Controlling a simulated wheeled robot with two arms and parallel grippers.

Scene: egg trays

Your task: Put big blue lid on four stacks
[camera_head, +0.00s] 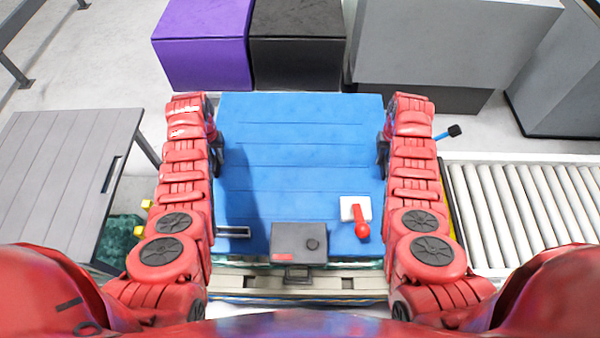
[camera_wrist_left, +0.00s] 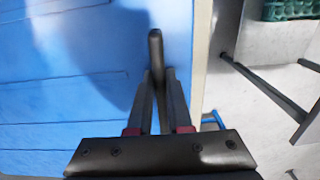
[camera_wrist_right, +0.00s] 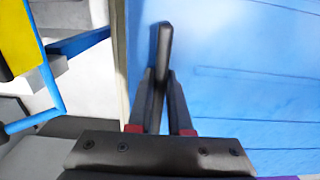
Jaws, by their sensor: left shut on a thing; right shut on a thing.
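The big blue lid (camera_head: 300,170) lies flat between my two arms in the head view and fills the middle of the picture. My left gripper (camera_head: 215,150) is at its left edge, and the left wrist view shows the fingers (camera_wrist_left: 157,85) shut on a dark upright handle by the lid's edge. My right gripper (camera_head: 384,150) is at the right edge, and the right wrist view shows its fingers (camera_wrist_right: 160,85) shut on a similar dark handle. The egg stacks are mostly hidden; a greenish strip shows beneath the lid's near edge.
A grey slatted table (camera_head: 60,170) stands at the left, with green trays (camera_head: 120,240) beside it. A roller conveyor (camera_head: 530,205) is at the right. Purple (camera_head: 203,50), black (camera_head: 300,50) and grey (camera_head: 450,40) boxes stand beyond the lid.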

